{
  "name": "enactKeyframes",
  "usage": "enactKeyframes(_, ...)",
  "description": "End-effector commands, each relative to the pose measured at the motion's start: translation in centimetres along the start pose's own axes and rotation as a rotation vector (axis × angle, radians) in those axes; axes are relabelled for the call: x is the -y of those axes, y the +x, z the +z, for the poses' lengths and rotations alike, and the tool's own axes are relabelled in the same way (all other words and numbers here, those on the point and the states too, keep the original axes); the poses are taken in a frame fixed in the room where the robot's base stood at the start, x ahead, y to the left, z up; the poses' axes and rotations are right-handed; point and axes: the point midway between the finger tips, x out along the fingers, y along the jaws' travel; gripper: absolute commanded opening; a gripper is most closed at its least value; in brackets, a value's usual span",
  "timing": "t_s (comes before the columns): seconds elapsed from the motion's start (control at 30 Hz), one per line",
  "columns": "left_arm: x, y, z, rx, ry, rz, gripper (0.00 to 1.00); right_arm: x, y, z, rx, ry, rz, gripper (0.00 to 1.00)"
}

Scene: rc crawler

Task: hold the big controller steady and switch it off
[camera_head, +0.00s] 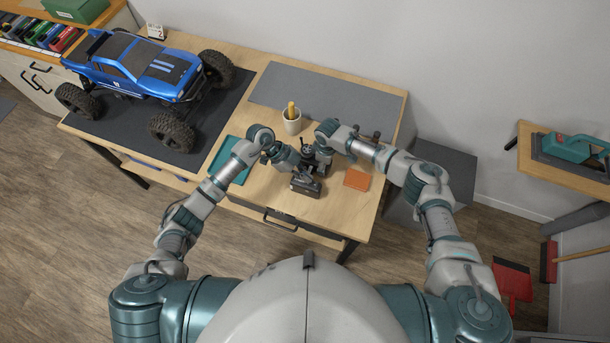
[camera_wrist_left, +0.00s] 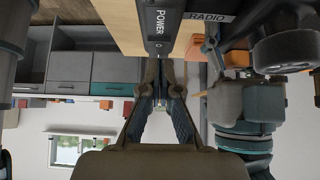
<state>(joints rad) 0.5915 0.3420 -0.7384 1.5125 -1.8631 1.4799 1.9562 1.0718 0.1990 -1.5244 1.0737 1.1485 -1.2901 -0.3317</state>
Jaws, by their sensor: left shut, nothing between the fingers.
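The big controller (camera_head: 306,186) is dark and stands near the front edge of the wooden table, between my two hands. In the left wrist view its dark panel (camera_wrist_left: 159,45) carries a POWER label, with a RADIO label to the right. My left gripper (camera_head: 296,165) is at the controller's left side. In the left wrist view its fingers (camera_wrist_left: 160,70) meet at the tips, empty, right by the panel below POWER. My right gripper (camera_head: 320,152) is at the controller's far right side. Its fingers are too small and hidden to tell their state or grip. The switch itself is not clear.
A blue RC truck (camera_head: 140,65) stands on a dark mat at the left. A cup (camera_head: 291,122) with a yellow handle stands behind the controller. A teal tray (camera_head: 231,160) lies to the left and an orange pad (camera_head: 357,180) to the right. A grey mat lies behind.

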Motion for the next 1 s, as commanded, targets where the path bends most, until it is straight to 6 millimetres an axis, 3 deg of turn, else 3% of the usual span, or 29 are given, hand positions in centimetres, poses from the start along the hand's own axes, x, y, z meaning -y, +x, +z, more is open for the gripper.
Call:
enactKeyframes(0.27, 0.0, -0.1, 0.0, 0.000, 0.001, 0.000, 0.00, 0.0, 0.1, 0.1, 0.002, -0.001, -0.001, 0.07)
enactKeyframes(0.43, 0.1, -1.4, -0.8, 0.002, 0.004, -0.002, 0.00, 0.0, 0.1, 0.1, 0.002, -0.001, -0.001, 0.07)
enactKeyframes(0.57, 0.1, -3.6, -2.1, 0.002, 0.004, -0.003, 0.00, 0.0, 0.1, 0.1, 0.002, -0.001, -0.001, 0.07)
enactKeyframes(0.8, 0.1, -9.1, -0.8, 0.002, -0.001, -0.003, 0.00, 0.0, 0.1, 0.1, 0.002, 0.000, -0.001, 0.07)
enactKeyframes(1.0, 0.1, -12.1, -0.2, 0.001, -0.001, -0.001, 0.00, 0.0, 0.1, 0.1, 0.002, 0.000, -0.001, 0.07)
